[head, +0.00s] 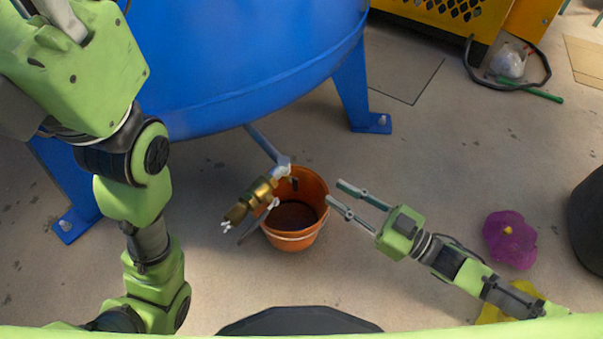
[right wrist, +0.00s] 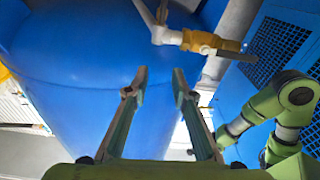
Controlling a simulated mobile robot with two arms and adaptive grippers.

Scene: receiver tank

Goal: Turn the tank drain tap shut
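The brass drain tap (head: 262,189) sits at the end of a grey pipe (head: 264,145) from under the blue tank (head: 250,60). It hangs above an orange bucket (head: 300,238). A flat grey lever (head: 254,226) seems to run roughly alongside the brass body. My right gripper (head: 334,191) is open and empty, right of the tap and apart from it, near the bucket's right rim. In the right wrist view the tap (right wrist: 200,41) shows beyond and above the open fingertips. My left arm is at the left; its gripper is not visible.
The tank's blue legs (head: 357,92) flank the tap. A purple cloth-like thing (head: 509,240) and a dark round thing (head: 588,222) are on the right. A yellow machine (head: 450,20) with a cable stands at the back. The floor right of the bucket is mostly clear.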

